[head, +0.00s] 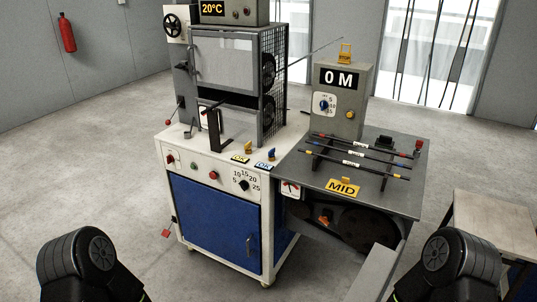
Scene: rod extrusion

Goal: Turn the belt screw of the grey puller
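A grey caged machine (228,62) with a clear front panel and dark round wheels behind mesh stands on a white and blue cabinet (215,225); it may be the puller. A black handwheel (172,25) is at its upper left, and a red-knobbed lever (181,102) is below. A grey box (343,105) marked "0 M" with a blue dial stands to the right. I cannot tell which part is the belt screw. Neither gripper is in view; only black rounded parts of my arms show at the bottom left and bottom right.
A dark side table (400,195) holds several thin rods (358,152) on a rack and a yellow "MID" sign (344,187). A pale bench (500,225) stands at the right edge. A thin rod sticks out from the caged machine toward the upper right. The floor at left is clear.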

